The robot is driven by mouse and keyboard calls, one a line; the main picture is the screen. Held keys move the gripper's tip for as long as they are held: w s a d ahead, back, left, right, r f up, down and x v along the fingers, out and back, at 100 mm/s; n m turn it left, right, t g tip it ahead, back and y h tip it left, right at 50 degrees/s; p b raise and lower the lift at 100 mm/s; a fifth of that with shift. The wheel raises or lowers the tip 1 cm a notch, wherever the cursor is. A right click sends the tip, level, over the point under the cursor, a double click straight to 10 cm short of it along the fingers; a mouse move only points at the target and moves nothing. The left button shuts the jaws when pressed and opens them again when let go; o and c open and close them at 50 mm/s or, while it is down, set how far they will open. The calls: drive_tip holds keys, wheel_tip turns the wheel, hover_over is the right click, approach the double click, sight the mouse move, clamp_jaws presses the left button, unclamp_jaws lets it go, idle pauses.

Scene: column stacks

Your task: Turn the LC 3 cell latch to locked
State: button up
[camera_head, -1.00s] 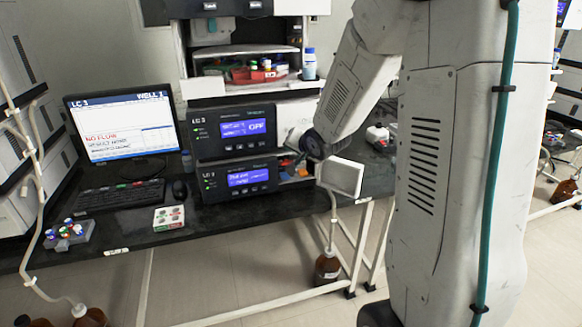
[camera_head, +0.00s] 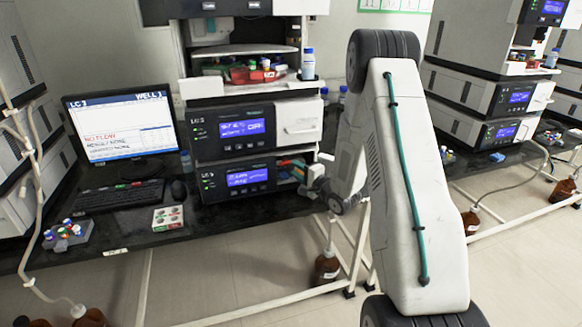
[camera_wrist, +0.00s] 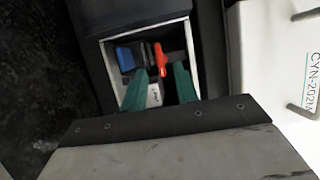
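The LC 3 stack (camera_head: 232,150) stands on the bench. In the wrist view, an open white-framed compartment (camera_wrist: 188,30) holds a red lever (camera_wrist: 161,60), which looks like the cell latch, and a blue part (camera_wrist: 125,58) to its left. A small pale label (camera_wrist: 154,95) shows below the lever. My gripper (camera_wrist: 155,82) has two green fingers standing apart, at the compartment mouth, one on each side of the label. The red lever shows beyond and between them; I cannot tell whether either finger touches it.
A monitor (camera_head: 122,125) reading LC 3, a keyboard (camera_head: 120,196) and a vial box (camera_head: 168,217) are on the bench at left. A white panel (camera_wrist: 270,60) stands close on the right in the wrist view. A brown bottle (camera_head: 327,268) is below.

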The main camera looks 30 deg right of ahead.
sight(288, 164)
drive_tip(key=shift+w+a, duration=0.2)
drive_tip(key=shift+w, duration=1.65)
clamp_jaws()
drive_tip(key=shift+d, duration=0.15)
